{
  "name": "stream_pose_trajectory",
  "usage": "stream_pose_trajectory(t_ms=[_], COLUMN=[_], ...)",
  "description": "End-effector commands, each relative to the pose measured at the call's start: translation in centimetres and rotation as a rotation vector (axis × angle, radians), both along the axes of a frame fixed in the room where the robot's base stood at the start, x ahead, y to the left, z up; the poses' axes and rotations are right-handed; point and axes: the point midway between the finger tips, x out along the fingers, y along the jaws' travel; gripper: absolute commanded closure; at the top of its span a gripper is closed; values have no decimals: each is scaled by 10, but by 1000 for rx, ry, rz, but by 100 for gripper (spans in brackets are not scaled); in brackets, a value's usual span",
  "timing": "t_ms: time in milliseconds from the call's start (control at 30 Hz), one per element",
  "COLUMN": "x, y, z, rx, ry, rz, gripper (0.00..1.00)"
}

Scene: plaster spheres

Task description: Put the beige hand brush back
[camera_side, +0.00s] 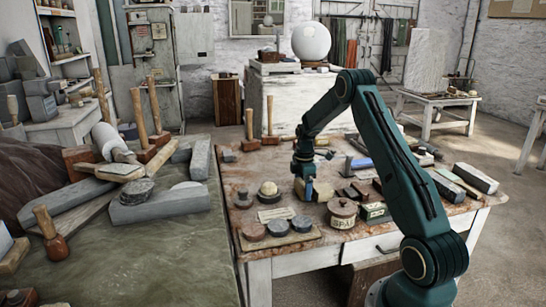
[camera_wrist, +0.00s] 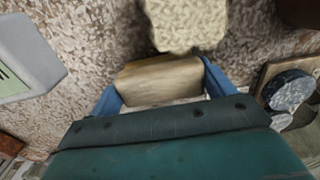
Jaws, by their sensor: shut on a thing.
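My gripper (camera_side: 304,188) is low over the worktable (camera_side: 248,190), near its middle. In the wrist view its two blue fingers (camera_wrist: 161,86) stand on either side of a tan, block-shaped thing, which I take to be the beige hand brush (camera_wrist: 160,76). The gripper is shut on it. A pale speckled block (camera_wrist: 186,24) lies just beyond it; I cannot tell whether the two touch. In the side view a small beige block (camera_side: 322,191) shows right beside the gripper. The brush's underside is hidden, so I cannot tell whether it touches the table.
A round lidded tin (camera_side: 342,213) and a green tin (camera_side: 375,212) stand in front and to the right. Wooden-handled tools (camera_side: 250,135) stand at the back left.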

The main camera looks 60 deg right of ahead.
Motion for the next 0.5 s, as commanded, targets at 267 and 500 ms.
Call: stream_pose_trajectory(t_ms=[267, 500], x=[0, 0], y=[0, 0], z=[-1, 2], rx=[1, 0], ry=[1, 0], rz=[0, 0], gripper=[0, 0])
